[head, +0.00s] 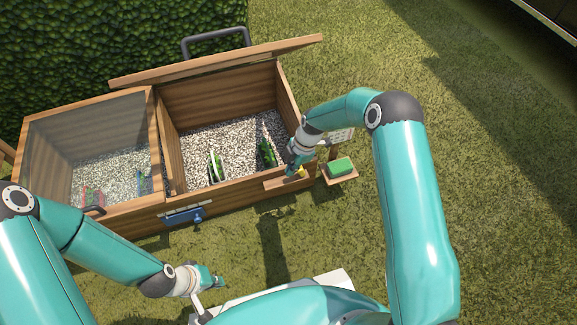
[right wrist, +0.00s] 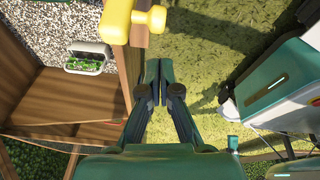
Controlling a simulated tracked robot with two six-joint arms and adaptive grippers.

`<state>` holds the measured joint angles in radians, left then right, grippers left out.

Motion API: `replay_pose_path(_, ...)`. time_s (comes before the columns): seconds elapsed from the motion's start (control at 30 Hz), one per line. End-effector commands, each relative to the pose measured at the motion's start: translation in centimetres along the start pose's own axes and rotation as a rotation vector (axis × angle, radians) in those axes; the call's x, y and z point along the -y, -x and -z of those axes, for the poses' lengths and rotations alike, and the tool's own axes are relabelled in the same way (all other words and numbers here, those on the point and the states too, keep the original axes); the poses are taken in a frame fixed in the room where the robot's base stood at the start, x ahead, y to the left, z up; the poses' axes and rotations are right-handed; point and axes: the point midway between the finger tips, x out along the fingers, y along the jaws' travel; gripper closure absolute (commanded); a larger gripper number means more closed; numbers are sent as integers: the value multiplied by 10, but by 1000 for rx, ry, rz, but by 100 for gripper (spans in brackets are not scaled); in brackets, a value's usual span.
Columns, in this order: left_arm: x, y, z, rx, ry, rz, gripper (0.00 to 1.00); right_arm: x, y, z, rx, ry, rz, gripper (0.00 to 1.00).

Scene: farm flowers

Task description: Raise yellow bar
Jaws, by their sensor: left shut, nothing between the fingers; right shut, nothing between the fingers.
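The yellow bar (head: 302,171) is a small yellow spot at the wooden box's right front corner, mostly hidden by my right gripper. In the right wrist view the yellow bar (right wrist: 117,20) is larger, with a rounded knob at its right end, and is cut by the top edge. My right gripper (head: 291,168) is by that corner. Its shut, empty fingers (right wrist: 158,68) point up the wrist picture, just below and right of the bar, with no visible contact. My left gripper (head: 217,282) is low in front of the box, away from the bar, shut and empty.
The wooden box (head: 150,212) has a gravel floor, a raised lid (head: 215,62) and a glass-covered left compartment (head: 95,140). A blue latch (head: 185,215) is on its front. A green block (head: 340,166) sits on a small shelf at right. Open grass (head: 490,200) lies right.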

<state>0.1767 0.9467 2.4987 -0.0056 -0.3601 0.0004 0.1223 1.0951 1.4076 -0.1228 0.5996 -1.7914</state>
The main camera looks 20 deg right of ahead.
Motion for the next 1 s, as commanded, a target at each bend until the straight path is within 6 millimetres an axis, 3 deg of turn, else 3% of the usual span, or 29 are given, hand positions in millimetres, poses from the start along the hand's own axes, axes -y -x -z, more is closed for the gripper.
replay_pose_path(0.2, 3, -8, 0, 0, 0, 0, 100, 0, -6, -20, -1, 0, 1, 100)
replay_pose_path(0.63, 4, -10, 0, 0, 0, 0, 100, 0, -5, -24, -1, 0, 1, 100)
replay_pose_path(0.87, 9, -25, 0, 0, 0, 0, 100, 4, 7, -52, 1, -2, -2, 100)
replay_pose_path(1.0, 8, -24, 0, 0, 0, 0, 100, 5, 11, -56, 1, 2, 2, 100)
